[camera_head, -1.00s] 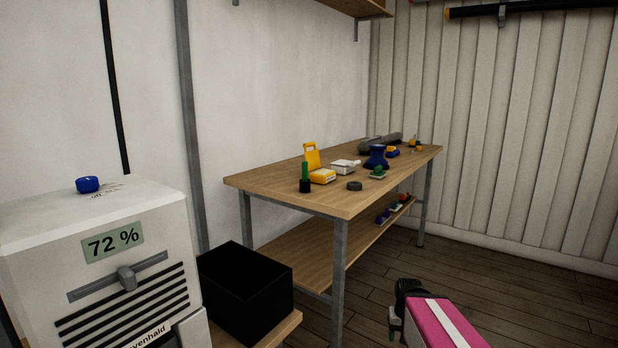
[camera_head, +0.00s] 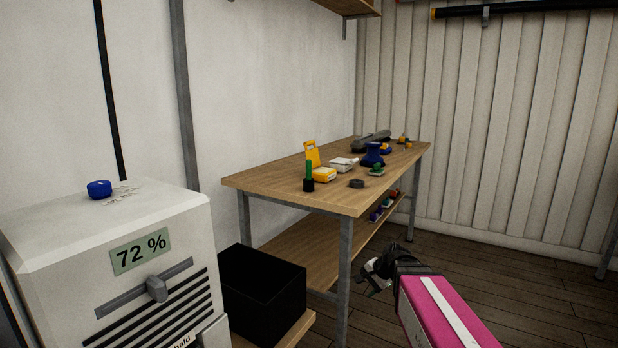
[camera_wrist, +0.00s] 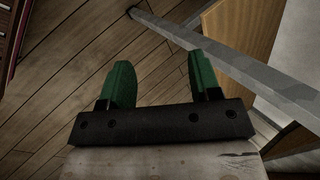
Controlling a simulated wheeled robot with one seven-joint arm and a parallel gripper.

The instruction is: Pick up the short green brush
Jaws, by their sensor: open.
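On the wooden table (camera_head: 270,182), near its front-left end, a green upright stick with a black bottom (camera_head: 309,176) stands in the head view. A second small green item on a pale base (camera_head: 377,170) lies farther right, by a dark blue object. I cannot tell for sure which is the short green brush. My gripper (camera_head: 370,276) is right of the table's front leg, below the tabletop and well apart from both. In the wrist view my gripper (camera_wrist: 160,60) has its two green fingers spread, with only floor between them.
A yellow item (camera_head: 313,155), a white box (camera_head: 343,164), a black ring (camera_head: 356,184) and the blue object (camera_head: 373,154) share the tabletop. A white machine (camera_head: 120,260) and a black box (camera_head: 262,285) stand left. A grey table leg (camera_wrist: 235,70) crosses the wrist view.

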